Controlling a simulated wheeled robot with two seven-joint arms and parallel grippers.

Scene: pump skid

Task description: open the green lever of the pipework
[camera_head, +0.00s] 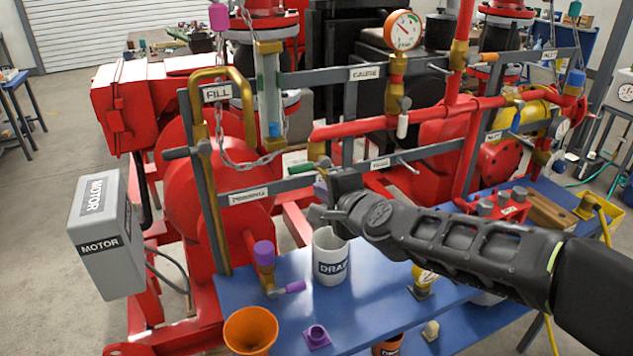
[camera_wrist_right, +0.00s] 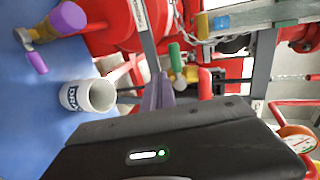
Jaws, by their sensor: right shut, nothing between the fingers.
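The green lever (camera_head: 300,168) sits on a small brass valve (camera_head: 323,163) on the pipework, near the middle of the head view. Its handle points left, nearly level. In the right wrist view the green lever (camera_wrist_right: 175,57) stands just beyond the fingertips, with brass fittings beside it. My right gripper (camera_head: 321,188) is just below and to the right of the lever. Its fingers (camera_wrist_right: 160,92) are shut with nothing between them. I see no clear contact with the lever. My gripper's body hides part of the pipework behind it. My left gripper is not in view.
A white DRAIN mug (camera_head: 331,262) stands on the blue bench (camera_head: 380,300) below my right gripper. A purple-handled valve (camera_head: 265,258) and orange cup (camera_head: 250,330) are left of it. Grey frame bars, a hanging chain (camera_head: 235,160) and red pipes (camera_head: 400,120) surround the lever.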

